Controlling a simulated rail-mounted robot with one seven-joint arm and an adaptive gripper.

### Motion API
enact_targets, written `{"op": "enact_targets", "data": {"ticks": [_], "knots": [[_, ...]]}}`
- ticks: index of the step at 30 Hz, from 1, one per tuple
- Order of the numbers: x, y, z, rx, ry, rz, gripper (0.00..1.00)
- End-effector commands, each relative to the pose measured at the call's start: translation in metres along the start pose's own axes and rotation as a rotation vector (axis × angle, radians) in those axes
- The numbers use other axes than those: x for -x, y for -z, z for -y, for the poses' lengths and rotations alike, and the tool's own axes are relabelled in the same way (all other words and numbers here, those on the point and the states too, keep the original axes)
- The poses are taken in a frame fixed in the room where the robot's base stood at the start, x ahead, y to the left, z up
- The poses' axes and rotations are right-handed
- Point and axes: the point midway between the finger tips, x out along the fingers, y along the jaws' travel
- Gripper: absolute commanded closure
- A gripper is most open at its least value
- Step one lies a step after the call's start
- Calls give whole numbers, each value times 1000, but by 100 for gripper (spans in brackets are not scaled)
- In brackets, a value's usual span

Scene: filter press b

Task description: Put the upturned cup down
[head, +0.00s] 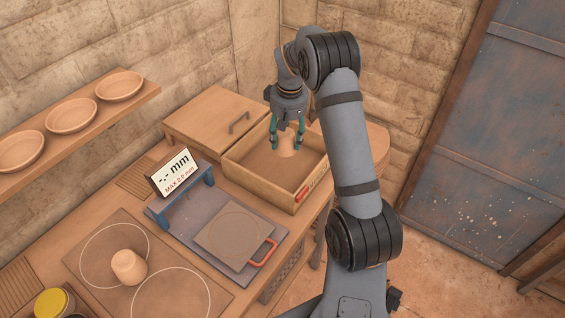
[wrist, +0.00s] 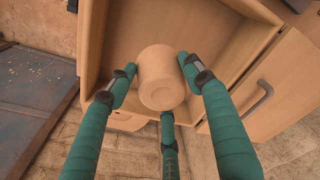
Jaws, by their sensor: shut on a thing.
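My gripper (head: 287,139) points down over an open wooden crate (head: 262,182) and is shut on a pale clay cup (head: 287,151). In the wrist view the cup (wrist: 160,80) sits among the green fingers, its closed base with a round foot ring facing the camera, so it is upturned. Its rim is hidden. I cannot tell whether it touches the crate floor. A second clay cup (head: 128,267) stands on the worktop, in one of the drawn circles, with its narrower end up.
A lidded wooden box (head: 213,122) adjoins the crate. Bowls (head: 72,115) line a wall shelf. A yellow-topped jar (head: 52,302) stands front left.

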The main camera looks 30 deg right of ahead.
Motion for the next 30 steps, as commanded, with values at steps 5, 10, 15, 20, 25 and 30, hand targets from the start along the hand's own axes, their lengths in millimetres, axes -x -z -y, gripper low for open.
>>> {"op": "enact_targets", "data": {"ticks": [5, 10, 15, 20, 25, 30], "knots": [[-33, -4, -2, 1, 2, 6, 88], [-54, -6, -2, 0, 1, 2, 88], [-74, -9, -1, 0, 2, 5, 88], [-92, -11, 0, 1, 1, 2, 88], [-94, -10, -1, 0, 0, 0, 88], [-97, -11, 0, 0, 0, 0, 88]]}}
